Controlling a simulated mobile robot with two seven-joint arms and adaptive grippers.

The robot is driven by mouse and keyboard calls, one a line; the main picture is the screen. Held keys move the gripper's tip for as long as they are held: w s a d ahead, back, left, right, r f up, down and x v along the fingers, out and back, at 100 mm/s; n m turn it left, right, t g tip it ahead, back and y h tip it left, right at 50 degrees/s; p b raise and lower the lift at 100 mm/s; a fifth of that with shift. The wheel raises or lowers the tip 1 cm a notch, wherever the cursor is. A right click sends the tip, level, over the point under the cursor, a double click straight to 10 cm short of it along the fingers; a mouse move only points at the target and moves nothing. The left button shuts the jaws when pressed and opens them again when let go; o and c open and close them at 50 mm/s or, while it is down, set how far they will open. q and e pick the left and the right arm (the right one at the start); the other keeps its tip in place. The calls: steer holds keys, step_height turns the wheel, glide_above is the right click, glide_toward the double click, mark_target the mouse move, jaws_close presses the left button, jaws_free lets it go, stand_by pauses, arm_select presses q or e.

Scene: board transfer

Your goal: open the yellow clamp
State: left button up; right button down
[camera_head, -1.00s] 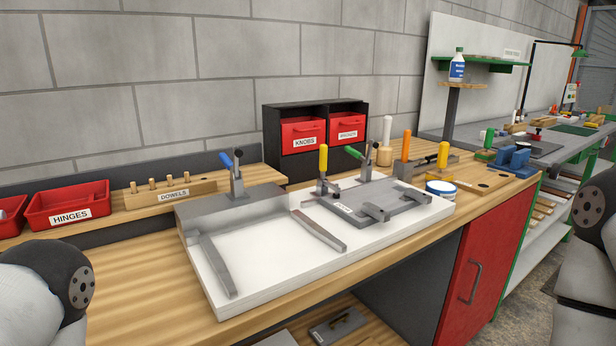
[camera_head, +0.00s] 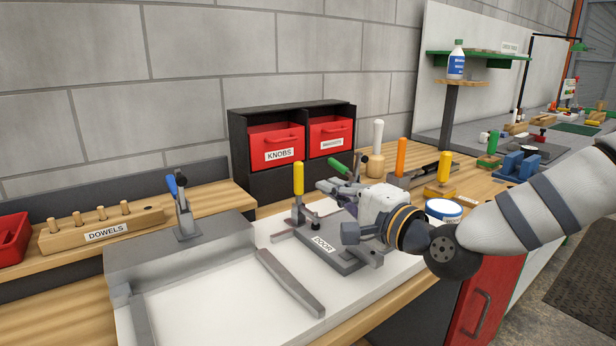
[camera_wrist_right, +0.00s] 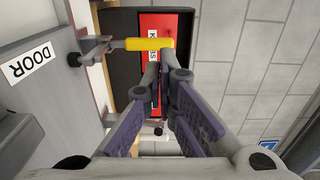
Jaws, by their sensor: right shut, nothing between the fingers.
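The yellow clamp (camera_head: 298,178) stands on the fixture with its yellow handle upright, beside the grey board labelled DOOR (camera_head: 322,244). In the right wrist view the yellow handle (camera_wrist_right: 148,44) lies across the picture just past my fingertips, and the DOOR label (camera_wrist_right: 30,62) shows at the left. My right gripper (camera_head: 326,187) is just right of the yellow handle, above the board. Its fingers (camera_wrist_right: 157,72) are shut with nothing between them. I cannot tell whether the fingertips touch the handle. My left gripper is not in view.
A green-handled clamp (camera_head: 340,169) stands close behind my right gripper. A blue-handled clamp (camera_head: 181,205) stands on the grey block at left. The black rack with red bins (camera_head: 278,147) is behind. Orange-handled (camera_head: 401,158) and white-handled (camera_head: 378,135) tools stand at right.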

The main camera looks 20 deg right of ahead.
mark_target(301, 173)
steer(key=x, duration=0.6)
steer(key=shift+w+f, duration=0.1)
steer(key=shift+f, duration=0.05)
steer(key=shift+w+a, duration=0.1)
steer(key=shift+w, duration=0.25)
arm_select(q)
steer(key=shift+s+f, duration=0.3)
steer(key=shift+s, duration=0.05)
arm_select(e)
steer(key=shift+w, duration=0.15)
